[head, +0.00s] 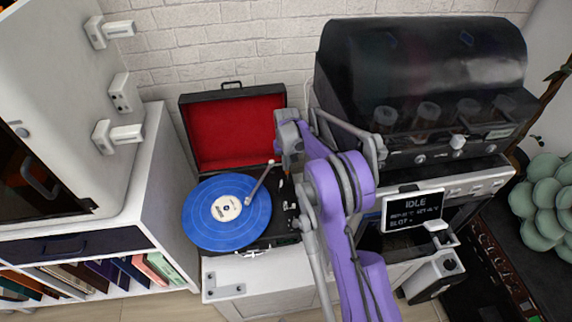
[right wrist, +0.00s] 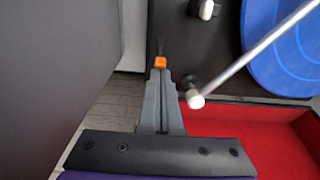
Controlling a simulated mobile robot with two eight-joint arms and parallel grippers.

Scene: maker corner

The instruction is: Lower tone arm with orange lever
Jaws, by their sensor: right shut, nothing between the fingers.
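The record player (head: 278,240) is an open black case with a red-lined lid (head: 235,130) and a blue record (head: 205,222). Its silvery tone arm (head: 260,183) reaches over the record; in the right wrist view the tone arm (right wrist: 250,55) slants to the upper right. The orange lever (right wrist: 160,62) shows right at the tips of my right gripper (right wrist: 162,72); I cannot tell whether they touch. In the head view my right gripper (head: 287,152) is over the player's right side, shut and empty, and hides part of it. My left gripper is not in view.
A black-hooded machine (head: 420,60) with an "IDLE" screen (head: 412,211) stands close on the right. A white cabinet (head: 60,120) and bookshelf stand on the left. A brick wall (head: 225,40) is behind the player. A white bracket (head: 225,287) lies in front of it.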

